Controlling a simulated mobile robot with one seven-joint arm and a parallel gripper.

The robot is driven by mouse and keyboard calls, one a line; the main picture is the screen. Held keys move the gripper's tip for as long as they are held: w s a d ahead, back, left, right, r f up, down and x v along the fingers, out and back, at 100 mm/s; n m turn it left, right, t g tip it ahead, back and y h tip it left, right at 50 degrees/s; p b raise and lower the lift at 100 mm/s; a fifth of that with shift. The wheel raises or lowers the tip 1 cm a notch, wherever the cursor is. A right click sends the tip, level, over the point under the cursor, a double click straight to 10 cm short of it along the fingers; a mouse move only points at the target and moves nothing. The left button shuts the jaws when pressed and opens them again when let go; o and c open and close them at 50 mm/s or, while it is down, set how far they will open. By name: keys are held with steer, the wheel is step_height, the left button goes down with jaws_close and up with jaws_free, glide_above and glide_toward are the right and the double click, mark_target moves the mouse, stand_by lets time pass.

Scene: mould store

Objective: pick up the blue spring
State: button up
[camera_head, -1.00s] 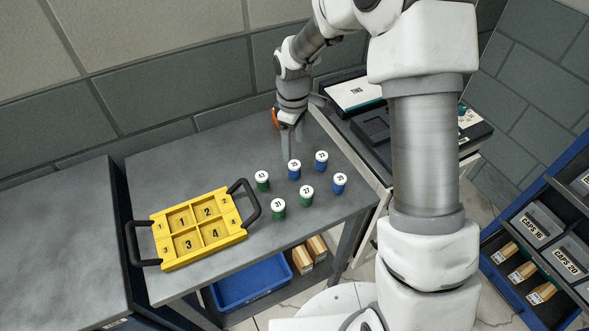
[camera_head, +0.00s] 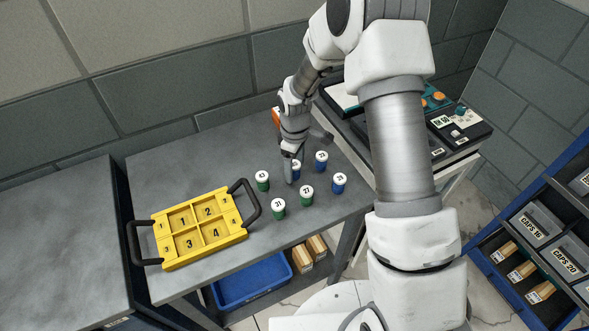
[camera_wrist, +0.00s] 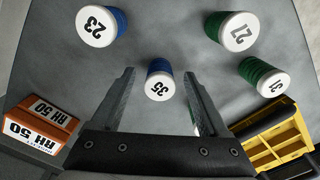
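Several short springs with white numbered caps stand upright on the grey table. Green ones include 27 (camera_head: 306,197) and 31 (camera_head: 278,208); another green one (camera_head: 263,181) stands at the left. In the wrist view my gripper (camera_wrist: 160,75) is open and empty. Spring 35 (camera_wrist: 159,78) appears between its fingertips; whether they are down around it I cannot tell. Spring 23 (camera_wrist: 102,24) is farther ahead.
A yellow tray (camera_head: 243,234) with numbered compartments and black handles stands left of the springs. An orange box labelled RH 50 (camera_wrist: 38,125) shows in the wrist view. A side stand with dark equipment (camera_head: 460,130) is at right.

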mark_target(295, 164)
jaws_close()
steer(key=shift+r, duration=0.15)
step_height(295, 164, up, 4)
steer(key=s+d+r, duration=0.6)
steer(key=s+d, duration=0.1)
steer(key=s, duration=0.2)
steer(key=shift+d+r+b, duration=0.15)
steer(key=shift+r+b, duration=0.2)
steer(key=shift+b, duration=0.05)
stand_by(0.4)
